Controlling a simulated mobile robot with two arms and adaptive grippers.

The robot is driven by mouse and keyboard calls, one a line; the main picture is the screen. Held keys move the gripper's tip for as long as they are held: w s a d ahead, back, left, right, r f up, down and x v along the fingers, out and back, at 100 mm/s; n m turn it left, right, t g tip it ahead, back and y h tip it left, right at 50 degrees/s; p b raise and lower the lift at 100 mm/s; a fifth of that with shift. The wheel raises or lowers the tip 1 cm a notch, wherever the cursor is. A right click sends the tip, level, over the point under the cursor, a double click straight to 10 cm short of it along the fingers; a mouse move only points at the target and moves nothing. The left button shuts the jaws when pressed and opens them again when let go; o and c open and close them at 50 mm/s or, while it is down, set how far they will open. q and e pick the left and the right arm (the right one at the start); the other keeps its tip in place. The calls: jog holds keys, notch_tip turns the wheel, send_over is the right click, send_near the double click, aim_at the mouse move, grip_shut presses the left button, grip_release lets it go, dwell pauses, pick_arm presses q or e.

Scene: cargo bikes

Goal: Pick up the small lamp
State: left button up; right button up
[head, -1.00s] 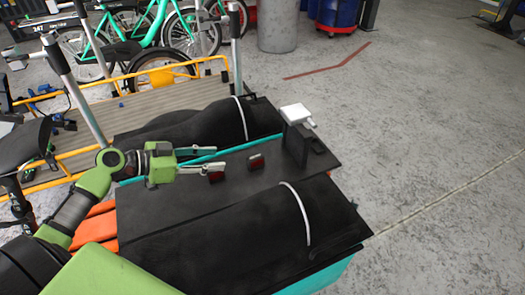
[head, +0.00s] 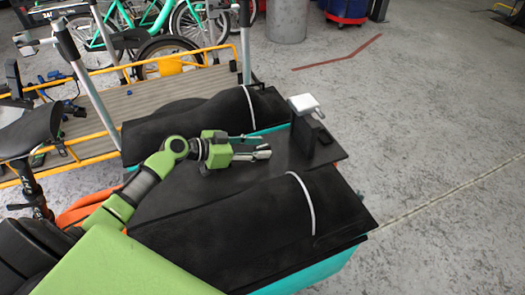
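My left gripper (head: 266,151) is over the dark flat top (head: 180,200) between two black padded rolls. Its fingertips are close together and point right. I cannot tell whether they are apart or hold anything. No small red-faced block, possibly the small lamp, shows now; the gripper and arm cover that area. A white flat-topped piece on a black stand (head: 301,128) is upright to the right of the fingertips, with a gap between. I cannot tell whether it is a lamp. My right gripper is not in view.
The black rolls, far (head: 190,122) and near (head: 240,228), flank the dark top, each with a white strap. A cargo bike with a slatted deck (head: 130,103) and yellow rails stands behind left. Grey concrete floor (head: 440,120) is free on the right.

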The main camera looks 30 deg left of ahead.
aim_at(258, 147)
pick_arm(q)
jog(key=shift+w+d, duration=0.15)
jog(key=c, duration=1.1)
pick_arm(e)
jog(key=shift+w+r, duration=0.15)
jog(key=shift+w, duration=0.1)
pick_arm(q)
jog(key=shift+r, duration=0.35)
notch_tip(258, 147, up, 9)
jog(key=p, duration=0.1)
jog(key=shift+r+p, duration=0.15)
jog(key=shift+p, duration=0.15)
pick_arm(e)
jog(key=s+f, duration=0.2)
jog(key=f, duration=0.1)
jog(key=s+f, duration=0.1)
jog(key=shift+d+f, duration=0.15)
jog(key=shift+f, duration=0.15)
